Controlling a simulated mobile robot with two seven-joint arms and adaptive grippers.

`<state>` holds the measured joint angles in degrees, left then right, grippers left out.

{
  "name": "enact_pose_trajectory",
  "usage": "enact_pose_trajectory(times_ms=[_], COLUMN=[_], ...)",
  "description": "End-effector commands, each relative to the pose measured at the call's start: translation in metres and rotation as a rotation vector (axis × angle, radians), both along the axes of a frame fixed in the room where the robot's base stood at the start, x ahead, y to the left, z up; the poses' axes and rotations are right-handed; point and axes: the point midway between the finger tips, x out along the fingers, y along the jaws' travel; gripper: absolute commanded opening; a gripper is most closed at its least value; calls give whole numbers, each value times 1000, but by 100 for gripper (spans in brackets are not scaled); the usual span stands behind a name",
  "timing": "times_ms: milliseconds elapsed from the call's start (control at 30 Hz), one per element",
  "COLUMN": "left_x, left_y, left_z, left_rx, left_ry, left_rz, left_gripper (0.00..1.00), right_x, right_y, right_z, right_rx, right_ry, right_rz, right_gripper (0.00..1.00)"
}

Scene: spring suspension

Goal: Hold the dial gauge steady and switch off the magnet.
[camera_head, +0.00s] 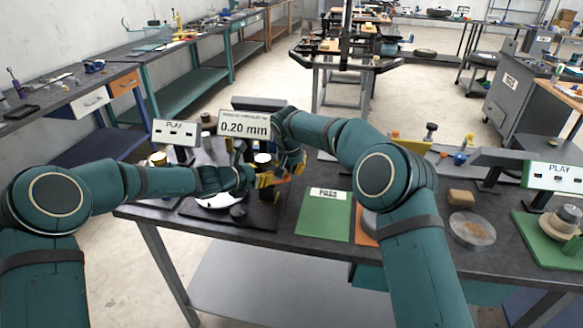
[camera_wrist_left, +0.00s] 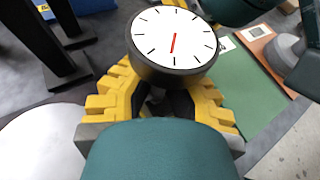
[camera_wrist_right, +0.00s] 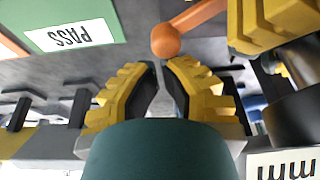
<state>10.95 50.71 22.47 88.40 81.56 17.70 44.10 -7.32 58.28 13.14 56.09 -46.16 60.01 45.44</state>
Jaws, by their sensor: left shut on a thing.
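The dial gauge (camera_wrist_left: 170,45) has a round white face, black ticks and a red needle. In the left wrist view it sits between the yellow fingers of my left gripper (camera_wrist_left: 168,95), which is shut on it. In the head view its pale top (camera_head: 262,157) shows above my left gripper (camera_head: 262,180). An orange lever with a ball end (camera_wrist_right: 166,40) lies just beyond the fingertips of my right gripper (camera_wrist_right: 161,66), apart from them. The right fingers are nearly together with nothing between them. The magnet's body is mostly hidden behind my grippers.
A sign reading 0.20 mm (camera_head: 243,127) stands behind the gauge. A green PASS mat (camera_head: 323,218) lies to the right on the dark table, with an orange mat (camera_head: 366,226) beside it. A white round plate (camera_head: 218,201) lies to the left.

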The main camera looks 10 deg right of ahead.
Motion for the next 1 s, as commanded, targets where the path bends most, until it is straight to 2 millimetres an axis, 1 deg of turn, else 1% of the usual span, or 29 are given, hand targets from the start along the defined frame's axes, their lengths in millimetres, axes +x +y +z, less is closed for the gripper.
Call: enact_pose_trajectory(times_ms=[233, 1000], left_x=[0, 0], left_y=[1, 1], left_z=[-1, -1], left_rx=[2, 1], left_ry=[2, 2], left_rz=[1, 1], left_gripper=[0, 0], right_x=[-1, -10], right_y=[0, -4], right_z=[0, 0], right_rx=[0, -2], right_ry=[0, 2], right_rz=[-11, -152], right_gripper=[0, 0])
